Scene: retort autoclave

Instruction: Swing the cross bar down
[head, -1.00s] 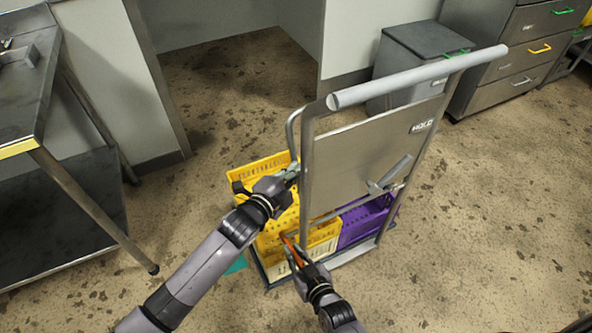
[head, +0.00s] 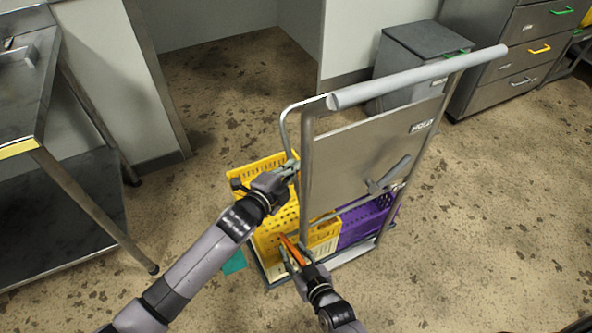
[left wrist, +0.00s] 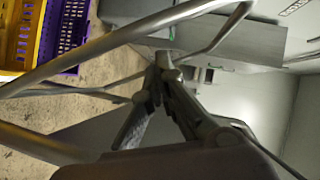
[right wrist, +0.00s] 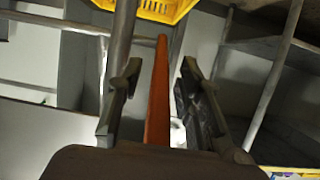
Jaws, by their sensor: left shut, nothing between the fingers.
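A thin bent metal bar (head: 284,117), which looks like the cross bar, stands raised at the left side of a trolley frame (head: 307,180). In the left wrist view a bent bar (left wrist: 110,45) crosses the top. My left gripper (head: 292,168) is shut and empty at the lower part of the bar; its fingertips (left wrist: 165,68) meet close to a bar, and I cannot tell if they touch it. An orange lever (head: 291,248) is low by the trolley. My right gripper (head: 296,259) is open around the lever (right wrist: 158,95), with gaps on both sides.
The trolley carries yellow crates (head: 258,166) and a purple crate (head: 366,222) below a grey panel (head: 350,160) and a thick push handle (head: 420,77). A steel table (head: 92,205) stands left, a grey bin (head: 425,50) behind. The floor at right is clear.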

